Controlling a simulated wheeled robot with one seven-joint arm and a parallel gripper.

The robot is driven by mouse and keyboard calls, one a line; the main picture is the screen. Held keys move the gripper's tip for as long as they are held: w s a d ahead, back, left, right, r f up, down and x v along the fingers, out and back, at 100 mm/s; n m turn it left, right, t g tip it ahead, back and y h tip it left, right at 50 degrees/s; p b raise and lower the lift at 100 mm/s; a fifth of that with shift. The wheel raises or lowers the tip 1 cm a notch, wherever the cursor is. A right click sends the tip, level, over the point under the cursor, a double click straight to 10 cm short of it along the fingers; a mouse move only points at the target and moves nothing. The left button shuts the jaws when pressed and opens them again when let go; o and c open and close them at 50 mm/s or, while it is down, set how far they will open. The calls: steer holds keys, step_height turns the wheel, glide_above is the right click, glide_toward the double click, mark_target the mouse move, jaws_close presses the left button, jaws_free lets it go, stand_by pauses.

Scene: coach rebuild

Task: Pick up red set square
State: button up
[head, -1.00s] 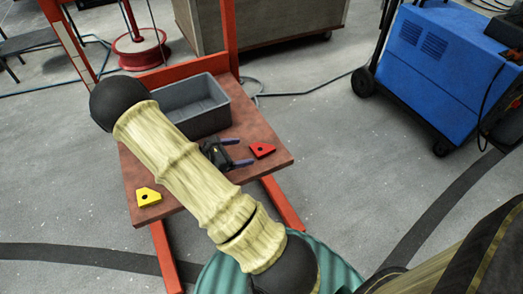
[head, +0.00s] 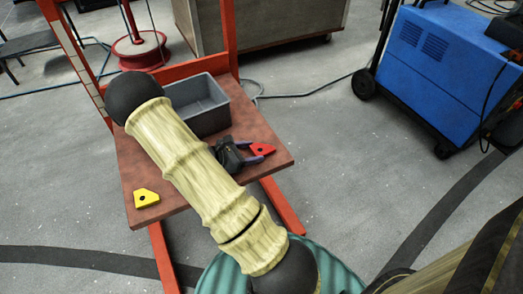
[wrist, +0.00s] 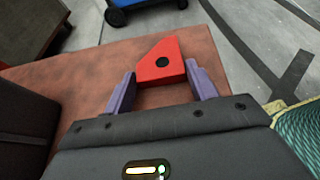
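The red set square (head: 262,150) lies flat on the brown table near its right corner. It is a small block with a slanted corner and a dark round hole, and it also shows in the wrist view (wrist: 166,73). My gripper (head: 258,152) is low over the table at the set square. In the wrist view my gripper (wrist: 161,86) has its two purple fingers apart, one on each side of the set square's near part. A small gap shows at the left finger; whether the right finger touches I cannot tell.
A yellow set square (head: 146,199) lies at the table's front left. A grey bin (head: 205,106) stands at the table's back. The brown table (head: 180,203) has red frame posts behind it. A blue machine (head: 437,70) stands on the floor to the right.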

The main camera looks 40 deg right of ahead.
steer(key=c, duration=0.5)
steer(key=shift+r, duration=0.15)
step_height(320, 180, up, 10)
steer(key=p, duration=0.3)
steer(key=shift+p, duration=0.35)
